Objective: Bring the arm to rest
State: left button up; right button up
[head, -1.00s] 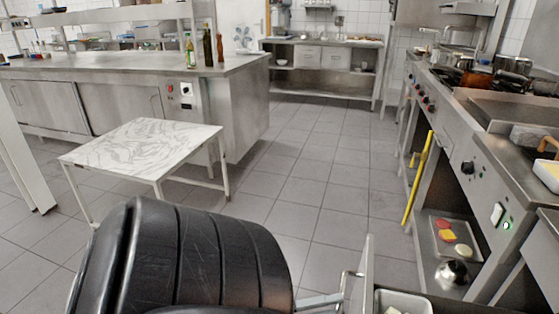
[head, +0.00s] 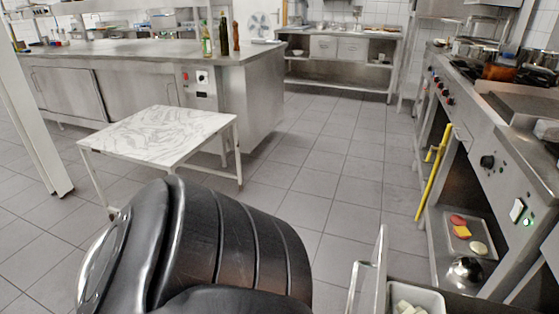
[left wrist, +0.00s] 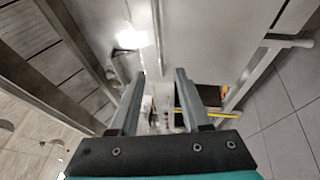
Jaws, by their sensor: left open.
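My left gripper (left wrist: 160,78) shows in the left wrist view, with its two metal fingers apart and nothing seen between them. Behind the fingers are blurred metal surfaces and a yellow bar (left wrist: 190,113), apart from the gripper as far as I can tell. In the head view a large black ridged part of what looks like my own arm fills the lower middle. No gripper shows in the head view, and my right gripper is in neither view.
A marble-topped table (head: 160,133) stands left of centre, before a steel counter (head: 130,80). At right is a stove counter (head: 490,140) with a yellow rail (head: 433,175) and a low tray of food (head: 485,262). A white container (head: 430,298) sits lower right. Tiled floor (head: 335,185) is clear mid-view.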

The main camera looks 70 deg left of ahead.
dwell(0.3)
pick_arm(q)
jog(key=w+d+f+m+g+y+p, duration=0.1)
jog(key=d+f+m+g+y+p, duration=0.2)
jog(key=f, duration=0.6)
jog(key=w+d+f+m+g+y+p, duration=0.1)
jog(key=d+f+m+g+y, duration=0.1)
jog(key=f+m+g, duration=0.6)
jog(key=s+d+f+m+g+p, duration=0.2)
jog(key=s+d+f+m+g, duration=0.3)
jog(key=d+f, duration=0.4)
jog(key=shift+s+d+f+m+g+y+p, duration=0.2)
jog(key=shift+f+m+g+y+p, duration=0.25)
jog(key=shift+m, duration=0.65)
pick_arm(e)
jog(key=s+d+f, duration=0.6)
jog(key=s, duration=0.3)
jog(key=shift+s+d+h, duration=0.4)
